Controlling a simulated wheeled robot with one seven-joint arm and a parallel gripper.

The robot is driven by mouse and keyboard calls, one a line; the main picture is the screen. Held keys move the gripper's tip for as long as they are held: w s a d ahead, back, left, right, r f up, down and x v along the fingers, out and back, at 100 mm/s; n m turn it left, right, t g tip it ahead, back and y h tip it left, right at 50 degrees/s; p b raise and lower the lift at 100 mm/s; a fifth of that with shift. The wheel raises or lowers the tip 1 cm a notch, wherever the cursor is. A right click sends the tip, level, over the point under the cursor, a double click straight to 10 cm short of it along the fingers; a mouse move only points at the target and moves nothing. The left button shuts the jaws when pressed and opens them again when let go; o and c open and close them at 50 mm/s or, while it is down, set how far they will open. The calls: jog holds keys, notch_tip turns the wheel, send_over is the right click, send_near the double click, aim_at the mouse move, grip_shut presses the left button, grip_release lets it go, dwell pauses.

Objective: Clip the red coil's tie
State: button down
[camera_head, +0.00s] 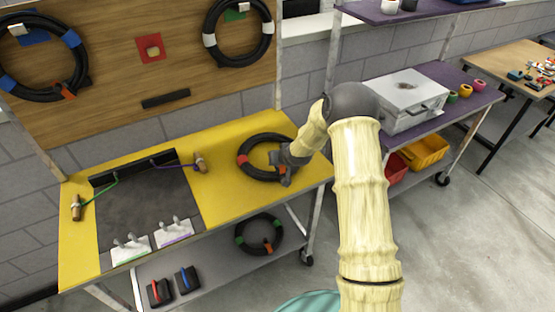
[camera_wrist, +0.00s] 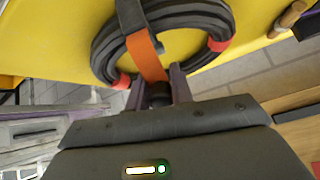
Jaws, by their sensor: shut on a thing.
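The red coil (camera_head: 262,138) is a black cable ring with red bands, lying on the right part of the yellow bench top. In the wrist view the coil (camera_wrist: 108,45) fills the top middle, with a red band at each side. Its orange tie (camera_wrist: 148,58) crosses the near side of the ring and runs down toward my fingers. My gripper (camera_head: 281,165) is at the right side of the coil in the head view. In the wrist view my gripper (camera_wrist: 158,92) is shut on the tie's near end, where a dark piece shows between the fingers.
The yellow bench (camera_head: 225,190) holds a dark mat (camera_head: 145,215) with wooden-handled tools on cords and white clamps. A green-banded coil (camera_head: 240,238) lies on the shelf below. Two coils hang on the wooden board (camera_head: 110,60). A purple cart with a metal box (camera_head: 400,100) stands right.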

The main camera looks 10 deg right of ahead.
jog(key=shift+d, duration=0.1)
jog(key=c, duration=1.3)
grip_release()
jog(key=shift+s+r, duration=0.1)
jog(key=b+v, duration=0.2)
jog(key=v, duration=1.5)
jog(key=shift+b, duration=0.3)
